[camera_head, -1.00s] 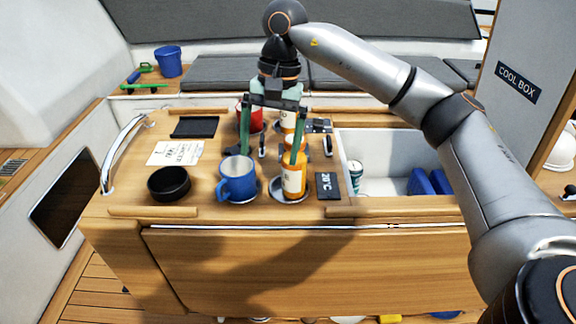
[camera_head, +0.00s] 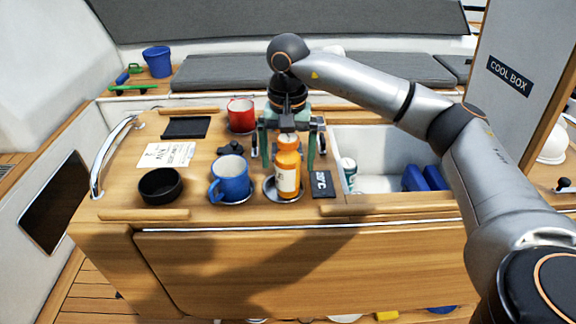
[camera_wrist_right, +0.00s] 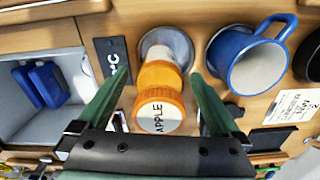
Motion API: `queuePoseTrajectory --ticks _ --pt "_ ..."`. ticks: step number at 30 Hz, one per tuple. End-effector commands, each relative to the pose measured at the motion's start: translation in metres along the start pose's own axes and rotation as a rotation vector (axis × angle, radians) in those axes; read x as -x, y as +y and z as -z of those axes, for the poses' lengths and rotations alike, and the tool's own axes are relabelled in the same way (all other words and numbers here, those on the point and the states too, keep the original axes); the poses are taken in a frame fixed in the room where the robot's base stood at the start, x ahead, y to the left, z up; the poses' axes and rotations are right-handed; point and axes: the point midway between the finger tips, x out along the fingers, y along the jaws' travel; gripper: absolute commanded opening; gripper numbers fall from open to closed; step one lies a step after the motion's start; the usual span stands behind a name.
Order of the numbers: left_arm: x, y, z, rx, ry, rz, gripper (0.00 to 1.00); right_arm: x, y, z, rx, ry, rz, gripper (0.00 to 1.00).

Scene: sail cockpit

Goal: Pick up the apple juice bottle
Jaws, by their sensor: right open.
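The apple juice bottle (camera_head: 287,172) is orange with a pale label and stands upright on a round metal coaster (camera_head: 270,190). In the right wrist view its white cap top (camera_wrist_right: 158,117) reads APPLE. My right gripper (camera_head: 288,158) is open, pointing down, its green fingers to the left and right of the bottle in the head view. In the right wrist view the bottle shows between the two fingers (camera_wrist_right: 160,85), with visible gaps on both sides. Nothing is held. The exact depth between fingers and bottle is hard to tell. My left gripper is not in view.
A blue mug (camera_head: 231,180) stands close left of the bottle, and a black bowl (camera_head: 160,186) farther left. A red mug (camera_head: 241,115) stands behind. A dark temperature display (camera_head: 322,184) and the open cool box (camera_head: 380,186) lie to the right.

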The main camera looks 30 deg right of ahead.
Motion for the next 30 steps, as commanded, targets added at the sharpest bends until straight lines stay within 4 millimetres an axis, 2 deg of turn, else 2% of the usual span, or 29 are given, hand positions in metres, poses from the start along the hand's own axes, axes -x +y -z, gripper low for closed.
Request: queuePoseTrajectory --ticks 3,6,14,30 --pt "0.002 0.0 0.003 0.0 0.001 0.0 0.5 -0.017 0.001 0.001 0.001 -0.002 -0.003 1.0" --pt "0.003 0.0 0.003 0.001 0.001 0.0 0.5 -0.025 0.001 0.001 0.001 -0.001 -0.001 1.0" --pt "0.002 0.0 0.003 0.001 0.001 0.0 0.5 -0.027 0.0 0.001 0.001 0.001 0.001 0.99" --pt "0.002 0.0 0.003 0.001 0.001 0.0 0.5 -0.026 0.0 0.001 0.001 0.0 0.001 0.38"
